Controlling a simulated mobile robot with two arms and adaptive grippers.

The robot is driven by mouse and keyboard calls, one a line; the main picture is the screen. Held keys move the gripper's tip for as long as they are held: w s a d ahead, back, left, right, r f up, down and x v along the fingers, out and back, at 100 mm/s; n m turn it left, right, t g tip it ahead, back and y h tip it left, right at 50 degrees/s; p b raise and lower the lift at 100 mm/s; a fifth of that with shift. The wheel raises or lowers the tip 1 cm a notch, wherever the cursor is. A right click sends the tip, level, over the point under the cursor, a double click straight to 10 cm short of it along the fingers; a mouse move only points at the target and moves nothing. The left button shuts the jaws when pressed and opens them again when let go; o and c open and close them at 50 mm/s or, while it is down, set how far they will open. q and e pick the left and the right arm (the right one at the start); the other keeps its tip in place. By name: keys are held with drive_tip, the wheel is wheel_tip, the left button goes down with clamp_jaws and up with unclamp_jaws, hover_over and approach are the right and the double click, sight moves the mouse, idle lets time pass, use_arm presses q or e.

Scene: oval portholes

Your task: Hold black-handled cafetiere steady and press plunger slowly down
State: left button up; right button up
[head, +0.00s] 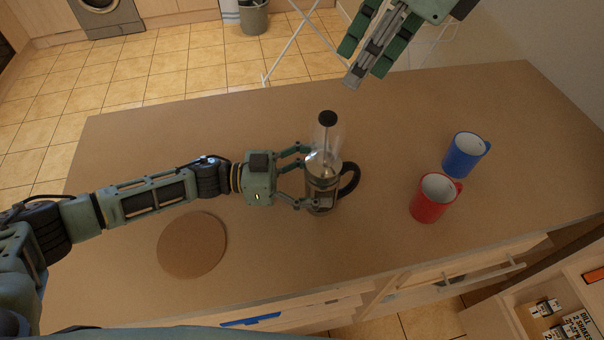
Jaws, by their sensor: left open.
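The cafetiere (322,192) stands on the brown worktop (250,130), with clear glass, a metal frame and a black handle (351,178) on its right side. Its black plunger knob (327,118) shows high at the top end, so the plunger is up. My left gripper (307,178) comes in from the left, open, with its fingers around the cafetiere's body; whether they touch it I cannot tell. My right gripper (353,82) hangs at the top, beyond and above the knob, apart from the cafetiere. Its fingers overlap in this view, so its opening is unclear.
A red mug (434,198) and a blue mug (465,155) stand to the right of the cafetiere. A round brown mat (192,244) lies below my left forearm. An open drawer (550,310) is at the lower right. The worktop's back left is clear.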

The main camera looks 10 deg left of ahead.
use_arm(q)
drive_tip(key=shift+d, duration=0.45)
